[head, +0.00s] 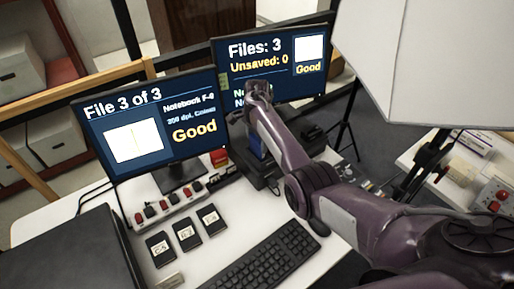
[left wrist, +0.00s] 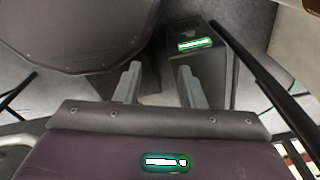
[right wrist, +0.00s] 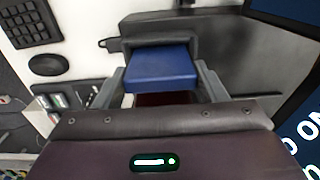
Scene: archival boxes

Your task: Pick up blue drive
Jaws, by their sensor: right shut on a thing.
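The blue drive (right wrist: 160,68) sits in the mouth of a black dock (right wrist: 150,28) in the right wrist view. My right gripper (right wrist: 164,82) has one finger on each side of the drive and is shut on it. In the head view a strip of the blue drive (head: 256,145) shows left of my right arm, which hides the rest of it. My left gripper (left wrist: 158,86) is open and empty over the floor in the left wrist view. It is not seen in the head view.
Two monitors (head: 152,172) (head: 318,95) stand behind the white desk (head: 215,255). A keyboard (head: 262,258), several black cards (head: 186,234) and a strip with red switches (head: 168,206) lie on it. A large white panel (head: 430,60) hangs at upper right.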

